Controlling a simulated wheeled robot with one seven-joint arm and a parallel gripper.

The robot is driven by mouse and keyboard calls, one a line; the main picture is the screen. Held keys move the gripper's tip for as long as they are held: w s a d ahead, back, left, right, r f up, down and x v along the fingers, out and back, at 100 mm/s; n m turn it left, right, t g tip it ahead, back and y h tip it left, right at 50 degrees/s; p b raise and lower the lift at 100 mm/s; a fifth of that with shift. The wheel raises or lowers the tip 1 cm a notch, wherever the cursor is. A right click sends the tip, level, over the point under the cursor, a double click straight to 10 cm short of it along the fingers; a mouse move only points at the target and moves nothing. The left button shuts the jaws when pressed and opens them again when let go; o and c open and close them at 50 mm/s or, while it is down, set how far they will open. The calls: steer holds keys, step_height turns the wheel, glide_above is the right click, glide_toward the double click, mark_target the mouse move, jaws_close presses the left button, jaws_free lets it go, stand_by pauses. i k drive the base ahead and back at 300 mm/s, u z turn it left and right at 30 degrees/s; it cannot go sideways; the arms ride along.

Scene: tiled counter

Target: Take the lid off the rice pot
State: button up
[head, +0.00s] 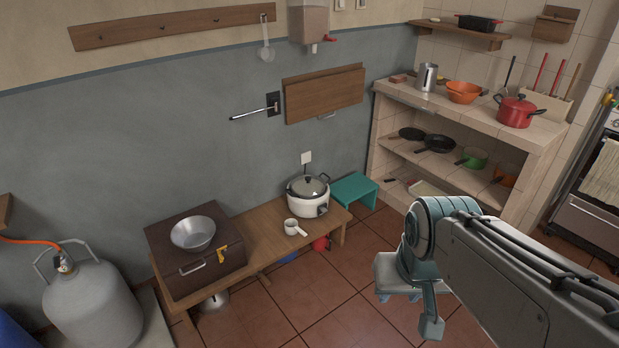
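The rice pot (307,206) is a white, round cooker. It stands upright near the right end of the low wooden bench. Its metal lid (305,187) with a dark knob sits on top. My arm comes in from the lower right, well to the right of the pot and apart from it. The end of my arm (431,326) points down over the floor. My gripper's fingers cannot be clearly made out there, and I see nothing held.
A brown case (185,265) bears a metal bowl (193,233). A teal stool (354,189) stands right of the pot. A red lidded pot (516,111) is on the tiled counter.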

mark_target(304, 184)
steer(key=z, duration=0.55)
steer(key=i, duration=1.2)
steer(key=z, duration=0.45)
steer(key=i, duration=1.45)
steer(key=u, duration=1.1)
steer(key=i, duration=0.7)
steer(key=u, duration=1.15)
steer(key=i, duration=0.35)
steer(key=u, duration=0.35)
